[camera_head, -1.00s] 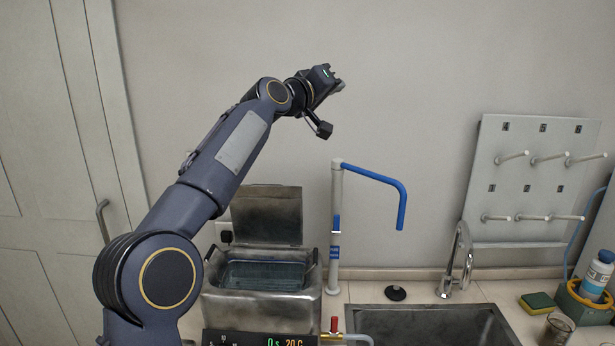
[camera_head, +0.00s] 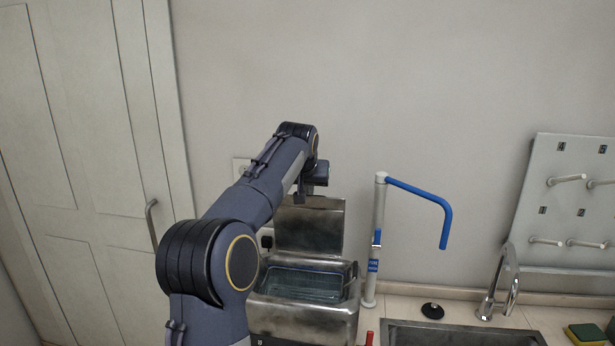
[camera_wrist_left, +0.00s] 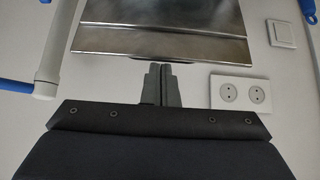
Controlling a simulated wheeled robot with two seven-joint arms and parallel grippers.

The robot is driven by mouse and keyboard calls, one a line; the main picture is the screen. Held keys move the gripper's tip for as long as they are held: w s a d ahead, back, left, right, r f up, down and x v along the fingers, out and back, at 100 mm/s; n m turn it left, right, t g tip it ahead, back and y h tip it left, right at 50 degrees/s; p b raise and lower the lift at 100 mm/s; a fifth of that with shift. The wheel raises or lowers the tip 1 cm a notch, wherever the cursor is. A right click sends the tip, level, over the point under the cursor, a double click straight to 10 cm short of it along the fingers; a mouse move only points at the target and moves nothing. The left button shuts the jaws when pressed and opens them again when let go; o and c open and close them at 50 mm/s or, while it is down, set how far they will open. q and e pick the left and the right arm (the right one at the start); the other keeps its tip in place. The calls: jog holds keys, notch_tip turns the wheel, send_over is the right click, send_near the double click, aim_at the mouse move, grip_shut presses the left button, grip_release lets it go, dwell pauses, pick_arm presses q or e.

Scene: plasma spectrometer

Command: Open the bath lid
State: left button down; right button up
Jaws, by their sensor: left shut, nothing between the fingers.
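The metal bath (camera_head: 303,318) stands on the counter left of the sink, with its basin open and a wire basket (camera_head: 305,282) inside. The bath lid (camera_head: 310,230) stands raised, roughly upright, at the back of the bath. My left arm reaches in front of the bath's left side, and its wrist end is close to the lid's top edge. In the left wrist view, the left gripper (camera_wrist_left: 160,72) is shut and empty, its tips at the edge of the shiny lid (camera_wrist_left: 165,28). I cannot tell whether they touch. My right gripper is not in view.
A grey post (camera_head: 377,235) with a blue arm stands right of the bath. The sink (camera_head: 460,335) and tap (camera_head: 500,285) are further right, with a pegboard (camera_head: 575,200) behind. Wall sockets (camera_wrist_left: 240,95) are near the fingers. A black stopper (camera_head: 432,311) lies on the counter.

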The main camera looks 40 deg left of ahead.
pick_arm(q)
jog(key=shift+x, duration=1.15)
jog(key=w, duration=0.1)
jog(key=w+a, duration=0.1)
jog(key=w, duration=0.1)
jog(key=shift+w+a+f, duration=0.1)
jog(key=shift+w+a, duration=0.05)
jog(key=shift+a, duration=0.25)
jog(key=b+v, duration=0.1)
jog(key=v, duration=0.7)
jog(key=shift+f, duration=0.1)
